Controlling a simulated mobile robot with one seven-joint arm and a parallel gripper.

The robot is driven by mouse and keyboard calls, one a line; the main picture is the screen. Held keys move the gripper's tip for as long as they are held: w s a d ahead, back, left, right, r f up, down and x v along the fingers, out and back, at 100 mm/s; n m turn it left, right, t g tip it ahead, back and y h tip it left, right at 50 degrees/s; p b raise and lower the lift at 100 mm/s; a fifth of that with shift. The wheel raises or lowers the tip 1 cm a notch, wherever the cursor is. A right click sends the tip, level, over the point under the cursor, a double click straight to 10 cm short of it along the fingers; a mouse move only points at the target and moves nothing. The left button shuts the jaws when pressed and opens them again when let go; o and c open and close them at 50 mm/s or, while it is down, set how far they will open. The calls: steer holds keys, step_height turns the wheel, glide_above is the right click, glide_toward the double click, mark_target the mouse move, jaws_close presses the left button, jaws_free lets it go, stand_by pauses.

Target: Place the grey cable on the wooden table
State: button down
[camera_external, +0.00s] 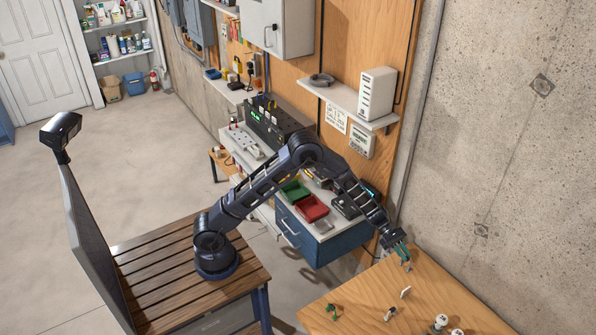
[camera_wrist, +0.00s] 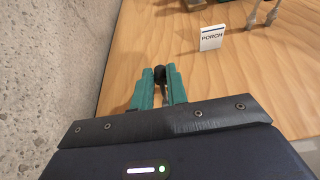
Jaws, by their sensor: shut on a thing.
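My gripper (camera_external: 402,252) is above the far edge of the wooden table (camera_external: 450,295), its fingers pointing down. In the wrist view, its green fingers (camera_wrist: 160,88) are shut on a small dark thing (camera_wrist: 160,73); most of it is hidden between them. I cannot tell whether this is the grey cable. A dark grey coil (camera_external: 321,80), which looks like a cable, lies on the white wall shelf. The table top also shows in the wrist view (camera_wrist: 260,75), below and ahead of the fingers.
A white card marked PORCH (camera_wrist: 211,37) stands on the table. Small figures or fittings (camera_external: 440,322) stand near the table's front. The concrete wall (camera_wrist: 50,60) is close on the left in the wrist view. Bare wood lies right of the fingers there.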

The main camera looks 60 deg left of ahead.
steer(key=shift+f, duration=0.1)
steer(key=c, duration=1.4)
jaws_free()
